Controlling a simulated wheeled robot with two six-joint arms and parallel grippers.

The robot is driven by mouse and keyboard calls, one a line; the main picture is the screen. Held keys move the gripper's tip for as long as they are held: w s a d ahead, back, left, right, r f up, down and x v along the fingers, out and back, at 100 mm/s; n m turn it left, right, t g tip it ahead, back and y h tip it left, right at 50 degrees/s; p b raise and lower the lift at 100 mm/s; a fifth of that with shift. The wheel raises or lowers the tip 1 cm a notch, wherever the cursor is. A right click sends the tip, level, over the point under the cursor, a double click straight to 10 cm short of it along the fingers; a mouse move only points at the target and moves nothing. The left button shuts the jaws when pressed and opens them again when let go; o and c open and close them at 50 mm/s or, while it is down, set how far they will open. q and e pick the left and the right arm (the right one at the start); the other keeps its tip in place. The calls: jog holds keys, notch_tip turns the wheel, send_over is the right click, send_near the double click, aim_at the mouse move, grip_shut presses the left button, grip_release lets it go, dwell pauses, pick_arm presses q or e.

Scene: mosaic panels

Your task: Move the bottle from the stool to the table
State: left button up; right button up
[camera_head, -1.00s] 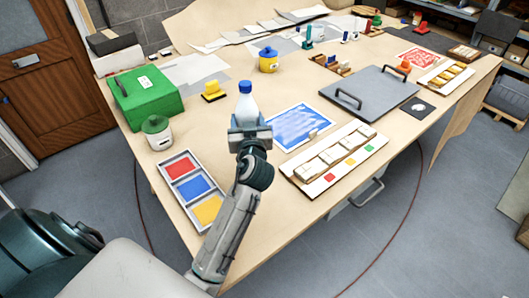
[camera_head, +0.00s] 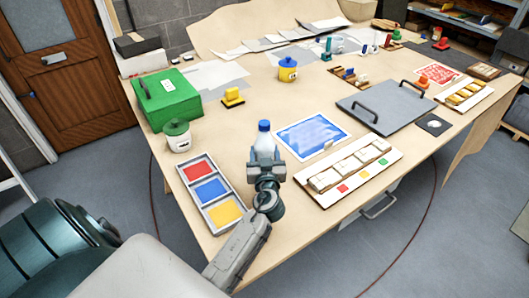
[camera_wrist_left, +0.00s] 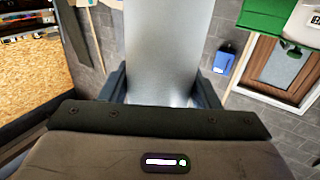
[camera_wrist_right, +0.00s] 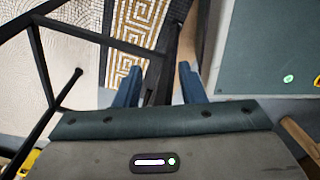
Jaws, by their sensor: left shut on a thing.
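The bottle (camera_head: 264,141) is white with a blue cap and stands upright in my left gripper (camera_head: 266,165). The gripper is shut around its lower part. In the head view they are over the near part of the wooden table (camera_head: 250,106), between the colour tray and the blue picture; I cannot tell whether the bottle's base touches the top. In the left wrist view the bottle (camera_wrist_left: 162,50) fills the middle between the fingers. My right gripper (camera_wrist_right: 160,85) shows only in the right wrist view, its fingers apart with nothing between them. The stool is not in view.
Close by are a tray (camera_head: 209,190) of red, blue and yellow, a white lidded jar (camera_head: 177,136), a blue picture (camera_head: 311,133) and a board with pale tiles (camera_head: 347,162). A green box (camera_head: 166,99) and grey panel (camera_head: 386,105) stand farther off.

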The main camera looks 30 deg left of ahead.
pick_arm(q)
jog(key=shift+w, duration=0.1)
jog(key=o, duration=1.2)
jog(key=shift+o, duration=0.2)
jog(key=shift+d, duration=0.1)
jog(key=b+v, duration=0.3)
jog(key=v, duration=0.4)
jog(key=shift+s+b, duration=0.25)
jog(key=shift+b, duration=0.1)
jog(key=shift+d, duration=0.1)
